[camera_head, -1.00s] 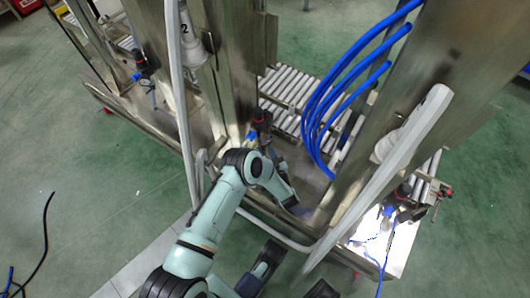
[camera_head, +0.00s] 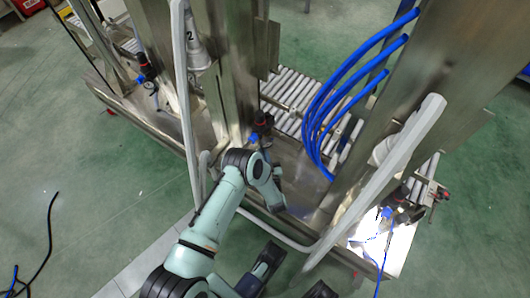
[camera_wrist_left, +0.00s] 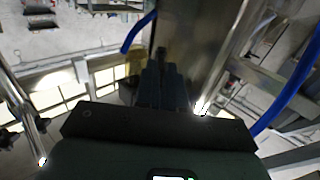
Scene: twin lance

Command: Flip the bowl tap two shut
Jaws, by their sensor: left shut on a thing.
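A black regulator with a red top (camera_head: 263,120) and a blue fitting stands low on the steel frame at the middle of the head view. A bowl tap cannot be made out on it; my arm hides its lower part. My left gripper (camera_head: 266,152) is beside the regulator's lower end, mostly hidden by my wrist. In the left wrist view the dark fingers (camera_wrist_left: 162,82) are close together, shut on a small dark part (camera_wrist_left: 162,54) at their tips, probably the tap.
A grey bent rail (camera_head: 385,190) runs close to my wrist on the right, with another upright rail (camera_head: 180,90) at left. Blue hoses (camera_head: 325,110) hang behind. Similar regulators stand at left (camera_head: 147,66) and right (camera_head: 400,210). Green floor at left is mostly clear.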

